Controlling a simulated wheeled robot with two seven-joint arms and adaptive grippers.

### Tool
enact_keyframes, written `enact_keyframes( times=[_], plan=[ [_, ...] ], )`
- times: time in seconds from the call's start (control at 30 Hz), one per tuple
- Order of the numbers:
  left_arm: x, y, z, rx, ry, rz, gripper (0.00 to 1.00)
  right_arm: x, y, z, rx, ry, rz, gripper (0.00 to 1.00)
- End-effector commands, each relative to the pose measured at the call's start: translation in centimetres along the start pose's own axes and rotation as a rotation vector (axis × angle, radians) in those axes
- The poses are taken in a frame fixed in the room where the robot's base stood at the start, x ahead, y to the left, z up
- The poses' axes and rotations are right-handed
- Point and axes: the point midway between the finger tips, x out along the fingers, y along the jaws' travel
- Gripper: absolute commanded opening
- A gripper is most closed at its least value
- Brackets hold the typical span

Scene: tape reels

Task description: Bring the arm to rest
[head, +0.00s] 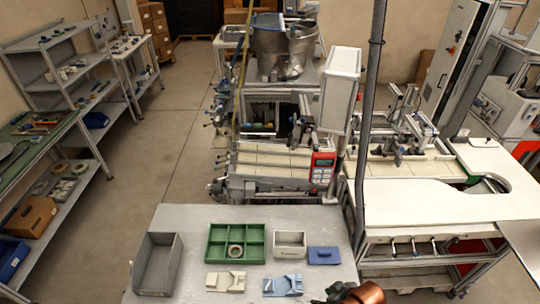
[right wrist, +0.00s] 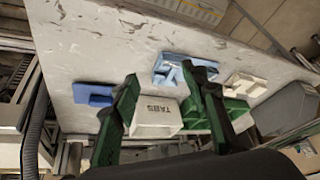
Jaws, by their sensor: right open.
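My right gripper (right wrist: 160,76) is open, its two dark green fingers apart with nothing held between them. In the head view only a dark part of it (head: 336,292) shows at the bottom edge, right of the light blue fixture. Beyond the fingers in the wrist view is a white box (right wrist: 155,122) marked TABS; it stands on the table in the head view too (head: 290,240). A green compartment tray (head: 222,229) holds a pale ring-shaped reel (head: 236,251) in a front compartment. My left gripper is not in view.
On the grey table (head: 190,213) stand an open grey bin (head: 158,262) at left, a blue lid-like piece (head: 324,255) at right, a cream fixture (head: 225,282) and a light blue fixture (head: 283,286) at the front. A dark pole (head: 368,130) rises beside the table's right side.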

Motion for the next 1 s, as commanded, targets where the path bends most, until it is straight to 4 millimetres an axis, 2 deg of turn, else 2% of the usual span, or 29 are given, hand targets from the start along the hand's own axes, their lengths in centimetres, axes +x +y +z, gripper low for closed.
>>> enact_keyframes(
  times=[0.03,0.2,0.4,0.6,0.77,1.0],
  plan=[
    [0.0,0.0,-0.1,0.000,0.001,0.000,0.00,-0.5,0.7,2.5,0.081,-0.008,0.030,0.41],
    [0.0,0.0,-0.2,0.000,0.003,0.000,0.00,-2.6,3.1,8.9,0.269,-0.043,0.143,0.41],
    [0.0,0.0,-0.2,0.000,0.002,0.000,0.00,-5.0,4.8,15.0,0.416,-0.090,0.251,0.41],
    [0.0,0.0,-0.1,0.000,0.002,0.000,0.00,-7.6,5.6,20.1,0.525,-0.139,0.344,0.41],
    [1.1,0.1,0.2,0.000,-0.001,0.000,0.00,-2.4,6.4,21.1,0.515,-0.151,0.328,0.41],
    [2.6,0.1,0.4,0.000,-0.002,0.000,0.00,5.7,6.9,24.1,0.510,-0.176,0.308,0.41]
  ],
)
